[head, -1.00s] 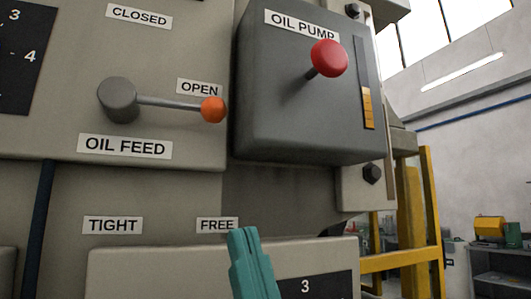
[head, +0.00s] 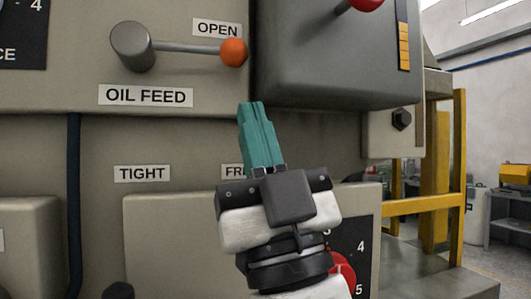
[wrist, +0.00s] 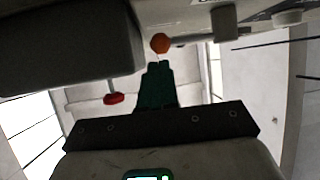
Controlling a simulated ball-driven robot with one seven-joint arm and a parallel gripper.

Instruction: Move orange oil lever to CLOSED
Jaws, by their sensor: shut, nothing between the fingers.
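The oil feed lever is a grey hub (head: 131,46) with a thin grey rod and an orange ball knob (head: 233,52). In the head view the rod points right, nearly level, with the knob just below the OPEN label (head: 217,28). The OIL FEED label (head: 146,96) is under the hub. My gripper (head: 252,106) has teal fingers, shut and empty, pointing up below and slightly right of the knob. In the wrist view the orange knob (wrist: 160,43) lies just beyond the fingertips (wrist: 159,66), with a small gap seen. The CLOSED label is out of view.
The dark grey oil pump box (head: 335,60) juts out just right of the knob, with a red knob (head: 366,4) on it. A beige housing (head: 165,235) and a red knob (head: 343,268) are lower down. A yellow frame (head: 440,160) stands at right.

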